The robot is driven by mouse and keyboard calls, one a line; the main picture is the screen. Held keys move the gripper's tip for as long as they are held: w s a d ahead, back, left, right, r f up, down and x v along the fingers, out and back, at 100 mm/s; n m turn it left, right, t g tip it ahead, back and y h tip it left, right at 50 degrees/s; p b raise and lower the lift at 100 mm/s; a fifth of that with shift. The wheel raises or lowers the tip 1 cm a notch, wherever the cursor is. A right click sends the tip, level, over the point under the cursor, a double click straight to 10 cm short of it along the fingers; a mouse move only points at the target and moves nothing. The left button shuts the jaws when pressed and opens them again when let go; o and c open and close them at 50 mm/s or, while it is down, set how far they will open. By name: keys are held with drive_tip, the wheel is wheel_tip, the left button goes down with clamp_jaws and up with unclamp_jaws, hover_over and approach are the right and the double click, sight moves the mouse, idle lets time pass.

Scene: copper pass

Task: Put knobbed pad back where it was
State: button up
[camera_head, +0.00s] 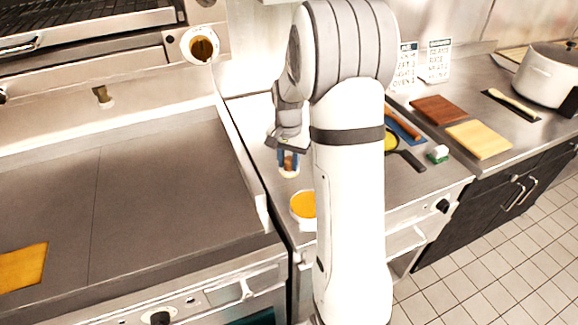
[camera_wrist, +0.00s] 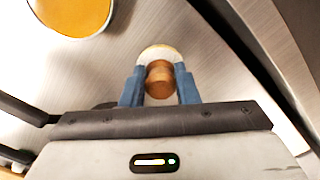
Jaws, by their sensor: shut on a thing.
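The knobbed pad (camera_wrist: 160,78) has a brown rounded knob on a pale round base. My gripper (camera_wrist: 160,92) is shut on the knob, with one blue finger on each side. The pale base shows beyond the fingertips. In the head view my gripper (camera_head: 288,158) points down over the narrow steel counter right of the griddle, with the pad's pale base (camera_head: 289,174) below it. I cannot tell whether the base touches the counter.
A round white container with orange content (camera_head: 303,205) stands close by, partly behind my arm. The griddle (camera_head: 150,190) with its raised edge lies left, an orange sheet (camera_head: 22,267) on it.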

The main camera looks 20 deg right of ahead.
wheel_tip(320, 180, down, 3)
drive_tip(key=shift+r, duration=0.2)
drive_tip(key=shift+f, duration=0.15)
drive_tip(key=o, duration=0.9)
